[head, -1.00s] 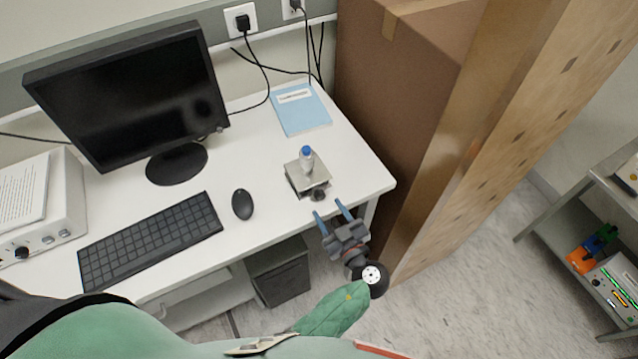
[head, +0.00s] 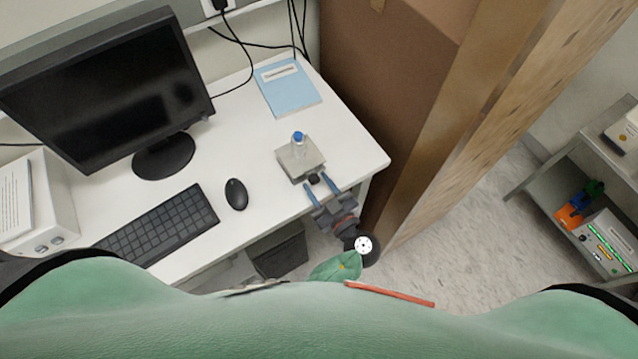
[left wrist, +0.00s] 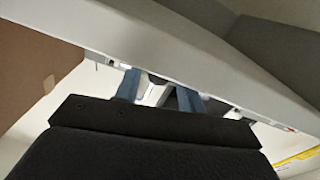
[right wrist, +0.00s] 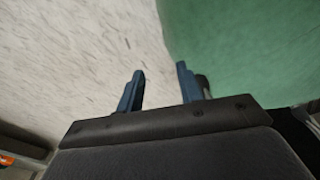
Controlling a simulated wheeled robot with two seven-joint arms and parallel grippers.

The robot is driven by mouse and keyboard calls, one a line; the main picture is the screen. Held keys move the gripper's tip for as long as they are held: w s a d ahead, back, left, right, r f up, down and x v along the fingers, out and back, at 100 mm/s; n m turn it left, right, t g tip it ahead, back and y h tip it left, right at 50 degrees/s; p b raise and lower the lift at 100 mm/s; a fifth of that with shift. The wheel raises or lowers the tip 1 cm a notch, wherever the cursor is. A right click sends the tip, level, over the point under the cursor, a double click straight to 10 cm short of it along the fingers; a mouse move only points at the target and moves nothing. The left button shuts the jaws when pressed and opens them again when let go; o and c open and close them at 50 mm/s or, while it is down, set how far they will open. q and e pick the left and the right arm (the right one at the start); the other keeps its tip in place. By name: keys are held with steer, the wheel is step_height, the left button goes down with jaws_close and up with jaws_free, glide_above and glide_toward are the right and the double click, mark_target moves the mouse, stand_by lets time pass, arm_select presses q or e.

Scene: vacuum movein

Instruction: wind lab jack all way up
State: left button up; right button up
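The lab jack (head: 300,160) is a small grey platform near the right front of the white desk, and it looks low. A small clear bottle with a blue cap (head: 298,142) stands upright on it. The jack's dark knob (head: 314,179) faces the desk's front edge. My left gripper (head: 318,188) is open, its two blue fingers pointing at the knob, one on each side of it. I cannot tell whether they touch it. In the left wrist view the fingers (left wrist: 155,88) are apart, with the knob not clearly seen. My right gripper (right wrist: 160,88) is open and empty above the floor, beside my green body.
A monitor (head: 100,95), keyboard (head: 160,225), mouse (head: 236,194) and blue booklet (head: 288,88) share the desk. A tall cardboard box (head: 385,80) stands against the desk's right side. A shelf with equipment (head: 560,185) is at far right. Clear desk surrounds the jack.

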arm_select(q)
steer(key=c, duration=0.7)
steer(key=shift+f+b, duration=0.2)
steer(key=shift+b, duration=0.35)
steer(key=m+b, duration=0.2)
steer(key=b, duration=0.1)
steer(key=shift+r+m+b, duration=0.1)
steer(key=shift+m+b, duration=0.65)
steer(key=shift+m, duration=0.15)
steer(key=shift+r, duration=0.1)
arm_select(e)
steer(key=w+a+f, duration=0.1)
steer(key=w+f, duration=0.2)
steer(key=w, duration=0.3)
steer(key=shift+f, duration=0.3)
